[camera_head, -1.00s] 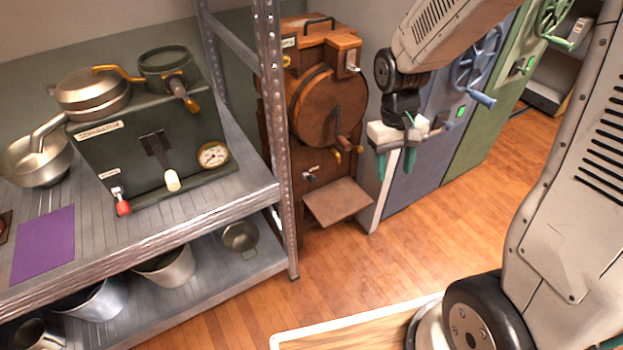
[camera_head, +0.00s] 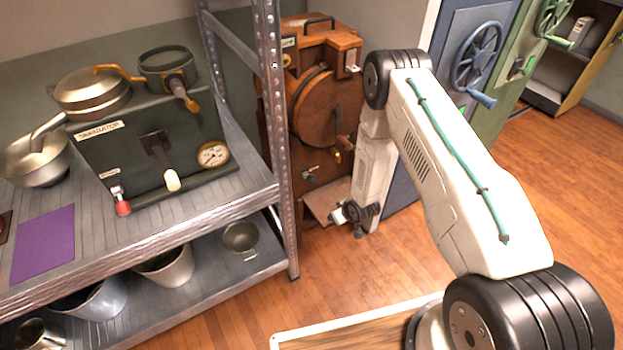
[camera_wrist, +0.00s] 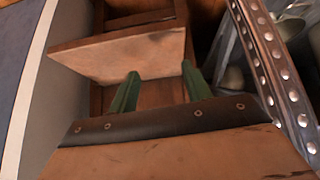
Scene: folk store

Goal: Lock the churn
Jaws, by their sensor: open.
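The churn (camera_head: 325,110) is a brown wooden machine with a round drum front, standing behind the shelf post in the head view. A crank handle (camera_head: 345,143) hangs at the drum's lower right. A small metal latch plate (camera_head: 352,62) sits at its upper right, and a small tap-like fitting (camera_head: 310,174) lies lower down. My gripper (camera_head: 347,214) is low in front of the churn, by its tray. In the wrist view my open green fingers (camera_wrist: 160,80) appear near the churn's tray board (camera_wrist: 130,55). A brown surface with a dark riveted band hides their bases.
A metal shelf (camera_head: 240,205) with a dark separator panel (camera_head: 130,150), pans and buckets stands at left. Its post (camera_head: 280,150) is close to the churn. Blue (camera_head: 430,60) and green cabinets with wheel handles stand right. The wooden floor (camera_head: 570,150) is open at right.

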